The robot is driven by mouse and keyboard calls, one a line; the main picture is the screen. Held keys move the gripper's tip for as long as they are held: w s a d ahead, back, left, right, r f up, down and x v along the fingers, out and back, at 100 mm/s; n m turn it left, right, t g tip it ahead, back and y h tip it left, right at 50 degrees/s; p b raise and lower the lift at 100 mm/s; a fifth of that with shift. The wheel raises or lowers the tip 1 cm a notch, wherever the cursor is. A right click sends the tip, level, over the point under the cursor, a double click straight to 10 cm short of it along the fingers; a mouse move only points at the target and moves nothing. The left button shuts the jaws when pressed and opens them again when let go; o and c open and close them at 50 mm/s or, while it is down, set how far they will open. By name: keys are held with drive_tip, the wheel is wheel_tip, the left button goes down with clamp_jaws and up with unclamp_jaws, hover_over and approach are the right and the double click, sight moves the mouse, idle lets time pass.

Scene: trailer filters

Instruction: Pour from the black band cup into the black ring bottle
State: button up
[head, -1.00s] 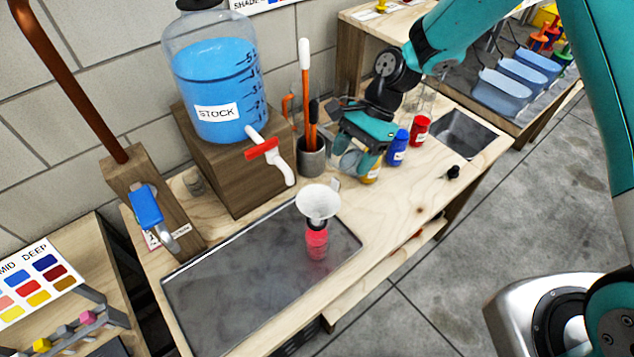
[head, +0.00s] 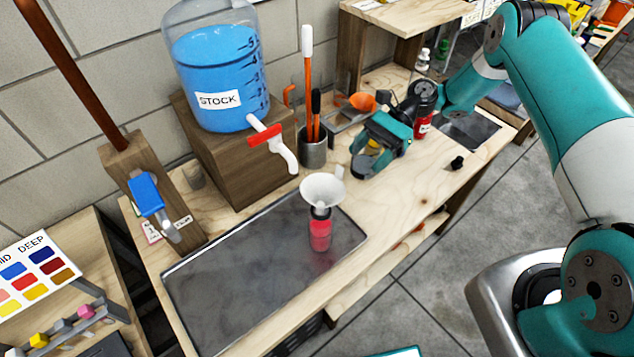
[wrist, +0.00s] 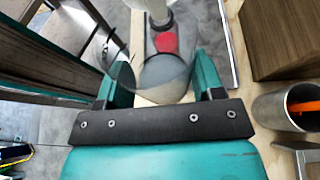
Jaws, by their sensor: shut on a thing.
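A bottle of red liquid (head: 320,236) stands upright on the dark tray, with a dark ring near its neck. A white funnel (head: 322,188) sits in its mouth. My gripper (head: 368,163) is behind and to the right of the bottle, low over the wooden bench. In the wrist view it is shut on a clear cup (wrist: 166,80), which lies between the two fingers. The red of the bottle (wrist: 166,42) shows beyond the cup.
The dark tray (head: 240,275) is mostly clear left of the bottle. A stock jug (head: 215,75) with a red-handled tap (head: 266,137) stands on a wooden block (head: 235,165). A tool pot (head: 313,153) is left of my gripper. A red jar (head: 423,127) is close to my wrist.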

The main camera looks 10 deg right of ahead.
sight(360, 151)
drive_tip(key=shift+r+p, duration=2)
drive_tip(key=shift+r, duration=0.6)
drive_tip(key=shift+f, duration=0.1)
